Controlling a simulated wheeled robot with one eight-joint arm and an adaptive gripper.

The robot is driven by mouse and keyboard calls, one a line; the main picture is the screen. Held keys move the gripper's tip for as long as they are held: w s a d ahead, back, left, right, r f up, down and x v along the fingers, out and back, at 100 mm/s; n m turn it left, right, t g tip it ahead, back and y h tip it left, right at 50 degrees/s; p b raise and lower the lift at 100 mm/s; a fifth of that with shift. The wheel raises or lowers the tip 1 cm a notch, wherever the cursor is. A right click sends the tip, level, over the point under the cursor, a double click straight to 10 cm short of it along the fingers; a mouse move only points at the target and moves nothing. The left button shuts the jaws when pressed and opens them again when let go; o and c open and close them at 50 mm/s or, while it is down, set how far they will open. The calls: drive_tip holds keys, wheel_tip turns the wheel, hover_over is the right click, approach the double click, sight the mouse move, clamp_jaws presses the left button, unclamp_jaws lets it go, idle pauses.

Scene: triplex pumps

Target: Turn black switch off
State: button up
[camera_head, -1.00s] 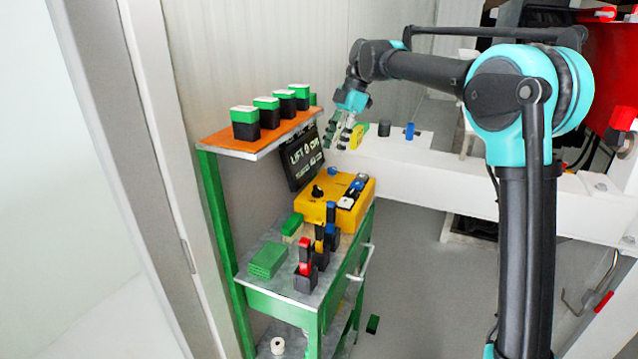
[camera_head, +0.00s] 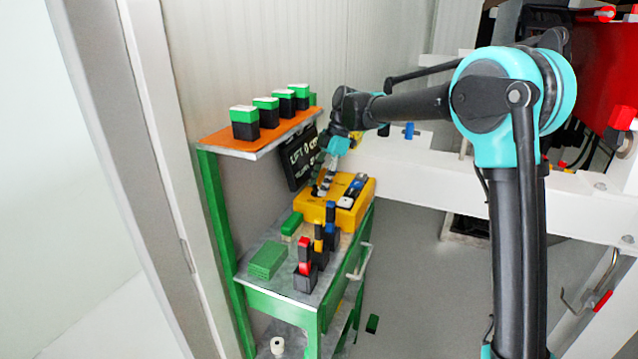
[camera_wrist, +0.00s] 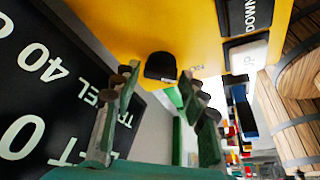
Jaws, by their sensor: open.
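The black switch (camera_wrist: 161,66) is a dark knob on the yellow control box (camera_wrist: 150,25). In the wrist view it sits between and just beyond the fingertips of my gripper (camera_wrist: 165,90). My gripper is open, with one finger on each side of the knob's line; I cannot tell whether either touches it. In the head view my gripper (camera_head: 325,183) is over the left part of the yellow box (camera_head: 350,212) and hides most of the knob. The box also carries a black DOWN button (camera_wrist: 248,14) and a white UP button (camera_wrist: 246,56).
A black display panel (camera_head: 298,165) stands right behind the box, close to my gripper. An orange-topped shelf (camera_head: 262,134) with several green-and-black blocks is at the left. Red, yellow and blue-topped holders (camera_head: 305,270) and green plates (camera_head: 267,260) occupy the green bench below.

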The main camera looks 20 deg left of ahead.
drive_tip(key=c, duration=0.9)
drive_tip(key=shift+m, duration=0.3)
drive_tip(key=m+t, duration=0.1)
drive_tip(key=m, duration=0.1)
drive_tip(key=m+y, duration=0.1)
drive_tip(key=m, duration=0.1)
drive_tip(key=shift+s+d+m+t, duration=0.1)
drive_tip(key=shift+m+t, duration=0.2)
drive_tip(key=shift+t, duration=0.1)
drive_tip(key=m+t, duration=0.1)
drive_tip(key=m, duration=0.4)
drive_tip(key=shift+s+t+y, duration=0.1)
drive_tip(key=shift+t+y, duration=0.2)
drive_tip(key=shift+t, duration=0.1)
drive_tip(key=o, duration=0.9)
